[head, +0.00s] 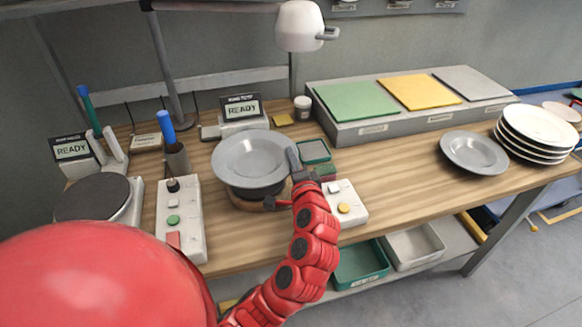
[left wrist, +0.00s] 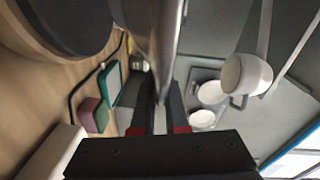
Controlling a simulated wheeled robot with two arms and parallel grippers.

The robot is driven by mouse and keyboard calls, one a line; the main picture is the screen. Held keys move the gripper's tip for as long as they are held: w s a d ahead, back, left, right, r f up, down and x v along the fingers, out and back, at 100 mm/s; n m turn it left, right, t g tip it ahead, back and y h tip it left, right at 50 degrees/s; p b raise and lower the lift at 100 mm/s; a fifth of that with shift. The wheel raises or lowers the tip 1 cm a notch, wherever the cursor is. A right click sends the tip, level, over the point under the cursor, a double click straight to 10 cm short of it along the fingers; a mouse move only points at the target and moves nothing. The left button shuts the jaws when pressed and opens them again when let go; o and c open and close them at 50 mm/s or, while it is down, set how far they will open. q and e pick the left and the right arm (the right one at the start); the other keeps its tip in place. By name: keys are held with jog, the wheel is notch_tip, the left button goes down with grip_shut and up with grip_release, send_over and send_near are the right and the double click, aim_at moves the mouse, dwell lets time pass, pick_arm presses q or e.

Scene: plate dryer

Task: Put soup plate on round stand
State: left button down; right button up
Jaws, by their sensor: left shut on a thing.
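A grey soup plate (head: 252,160) is held roughly level over a dark round stand (head: 258,191) with a wooden base. My left gripper (head: 298,174) is shut on the plate's right rim. In the left wrist view the plate (left wrist: 161,45) shows edge-on between the fingers (left wrist: 162,108). The stand (left wrist: 62,25) is at upper left there, and a narrow gap shows between it and the plate. The plate hides most of the stand's top in the head view. My right gripper is not in view.
Another grey plate (head: 474,153) and a stack of white plates (head: 537,128) stand at the right. A button box (head: 344,204) is close right of the stand, a control panel (head: 180,222) left of it. A hot plate (head: 97,197) is further left. Wood between box and grey plate is clear.

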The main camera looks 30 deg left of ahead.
pick_arm(q)
jog(key=shift+w+a, duration=0.2)
jog(key=shift+a, duration=0.1)
jog(key=f, duration=0.3)
jog(key=shift+w+a+f, duration=0.2)
jog(key=shift+w+f, duration=0.05)
jog(key=shift+f, duration=0.1)
jog(key=shift+f, duration=0.15)
jog(key=c, duration=0.9)
grip_release()
